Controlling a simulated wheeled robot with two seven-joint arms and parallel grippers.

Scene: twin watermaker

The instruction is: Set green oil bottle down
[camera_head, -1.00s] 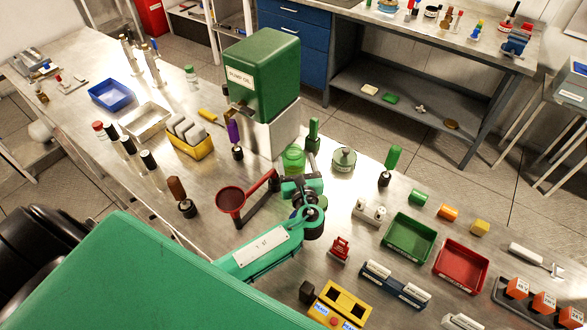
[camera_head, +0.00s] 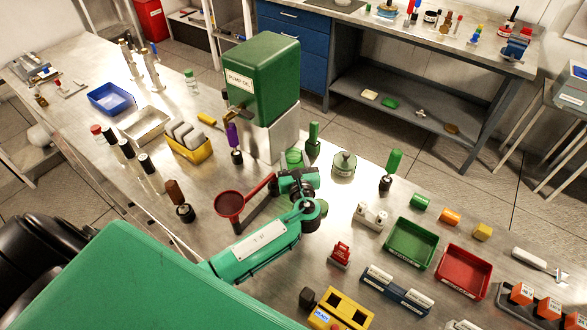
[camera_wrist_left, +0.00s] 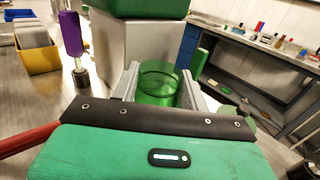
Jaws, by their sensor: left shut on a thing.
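The green oil bottle (camera_wrist_left: 158,82) is a see-through green cylinder between the two fingers of my left gripper (camera_wrist_left: 158,88) in the left wrist view. The gripper is shut on it. In the head view the left gripper (camera_head: 297,178) is in front of the green pump-oil dispenser, and only the top of the bottle (camera_head: 293,157) shows beyond it. The bottle looks upright. Its base is hidden, so I cannot tell whether it touches the bench. My right gripper is not in view.
The green dispenser (camera_head: 262,78) stands on a pale block (camera_head: 272,135) behind the bottle. A red funnel (camera_head: 230,204) is left of the gripper. A green-handled tool (camera_head: 313,140) and a round metal weight (camera_head: 344,164) stand close right. Green (camera_head: 392,236) and red (camera_head: 462,272) trays lie right.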

